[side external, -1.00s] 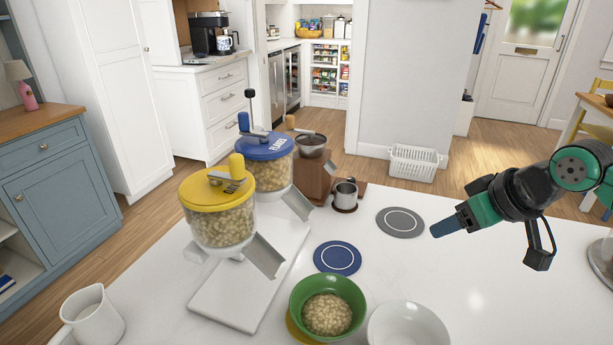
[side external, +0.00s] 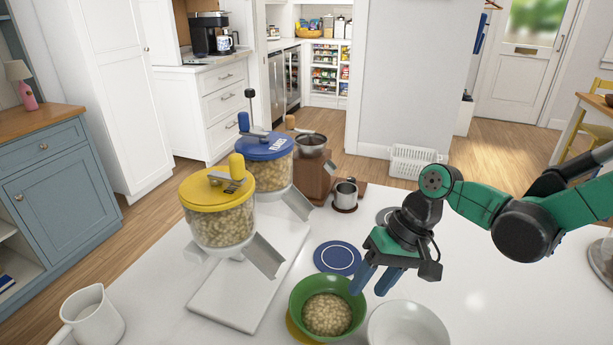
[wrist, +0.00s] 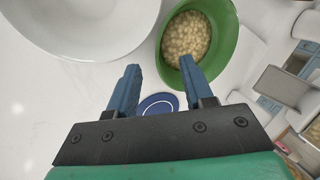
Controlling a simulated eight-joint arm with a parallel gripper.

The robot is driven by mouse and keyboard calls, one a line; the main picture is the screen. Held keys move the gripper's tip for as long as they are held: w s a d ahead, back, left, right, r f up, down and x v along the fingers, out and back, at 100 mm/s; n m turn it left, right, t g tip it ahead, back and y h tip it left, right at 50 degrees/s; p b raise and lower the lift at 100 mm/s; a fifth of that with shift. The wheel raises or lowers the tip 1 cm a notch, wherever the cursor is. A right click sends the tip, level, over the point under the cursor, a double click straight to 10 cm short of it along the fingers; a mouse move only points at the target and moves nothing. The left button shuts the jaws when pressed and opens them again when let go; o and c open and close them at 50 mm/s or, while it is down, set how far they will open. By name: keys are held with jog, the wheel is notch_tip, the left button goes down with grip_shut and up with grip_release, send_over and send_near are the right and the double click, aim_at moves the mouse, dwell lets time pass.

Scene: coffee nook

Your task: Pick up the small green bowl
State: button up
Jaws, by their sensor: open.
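The small green bowl (side external: 345,323) stands on the white counter and holds pale beans or nuts. A yellow disc shows under its left edge. My gripper (side external: 372,283) is open, with its blue fingers pointing down just above the bowl's right rim. In the wrist view the green bowl (wrist: 231,42) is at the top right. There my gripper's right fingertip (wrist: 160,82) overlaps the bowl's near rim, and the left fingertip is outside the bowl. I cannot tell whether the fingers touch it.
A white bowl (side external: 408,325) stands close to the right of the green bowl. A yellow-lidded dispenser (side external: 220,217) and a blue-lidded one (side external: 268,172) stand to the left. A blue round mat (side external: 337,258) lies behind the green bowl. A white pitcher (side external: 93,318) is at front left.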

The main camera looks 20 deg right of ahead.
aim_at(361, 300)
jog(key=shift+x, duration=1.85)
grip_shut()
